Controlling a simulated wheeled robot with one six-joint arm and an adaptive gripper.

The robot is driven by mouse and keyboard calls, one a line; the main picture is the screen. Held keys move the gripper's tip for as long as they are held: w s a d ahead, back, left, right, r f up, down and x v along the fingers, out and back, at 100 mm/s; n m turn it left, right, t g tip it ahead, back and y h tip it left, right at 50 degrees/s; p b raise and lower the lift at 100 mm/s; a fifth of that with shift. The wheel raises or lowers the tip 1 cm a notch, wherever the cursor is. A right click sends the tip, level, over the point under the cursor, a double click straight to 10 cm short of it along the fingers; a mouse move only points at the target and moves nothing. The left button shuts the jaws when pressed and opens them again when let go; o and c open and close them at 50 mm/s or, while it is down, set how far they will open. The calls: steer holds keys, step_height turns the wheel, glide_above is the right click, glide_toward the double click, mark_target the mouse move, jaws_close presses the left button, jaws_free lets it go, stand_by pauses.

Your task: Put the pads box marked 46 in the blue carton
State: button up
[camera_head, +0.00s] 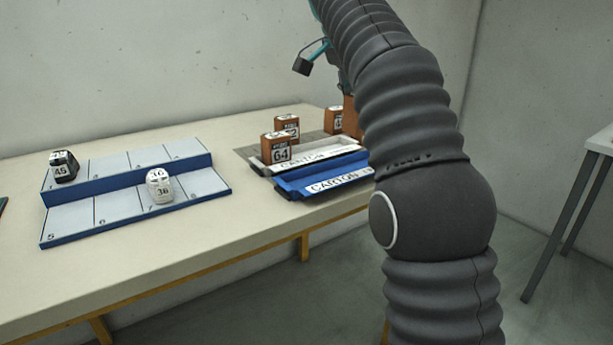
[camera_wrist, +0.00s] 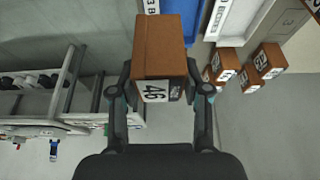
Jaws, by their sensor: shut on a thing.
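My gripper (camera_wrist: 158,82) is shut on a brown pads box (camera_wrist: 160,45) with a white label reading 46. In the wrist view the box hides part of the blue carton (camera_wrist: 191,18) behind it. In the head view the blue carton (camera_head: 287,189) stands at the table's right end, with a white carton label on its front. A brown box face (camera_head: 350,117), probably the held box, shows beside my arm, above the carton's right end. My arm hides the rest of it. I cannot tell the height of the box over the carton.
A white carton (camera_head: 258,168) lies directly behind the blue one. Brown boxes, one marked 64 (camera_head: 276,149), stand by it. A blue stepped rack (camera_head: 115,225) holds a dark item (camera_head: 63,167) and a white item (camera_head: 159,187). The table between rack and cartons is clear.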

steer(key=shift+s+a+f+b, duration=0.2)
steer(key=shift+s+a+f, duration=0.2)
steer(key=shift+a+f, duration=1.4)
steer(key=shift+s+a+f+b, duration=0.2)
steer(key=shift+s+a+f, duration=0.25)
steer(key=shift+a+f, duration=1.35)
steer(key=shift+s+a+f+b, duration=0.2)
steer(key=shift+s+a+f, duration=0.2)
steer(key=shift+a+f, duration=1.4)
steer(key=shift+a, duration=0.1)
steer(key=o, duration=1.2)
steer(key=shift+c, duration=0.2)
steer(key=p+v, duration=0.1)
steer(key=v, duration=0.6)
steer(key=shift+r, duration=0.35)
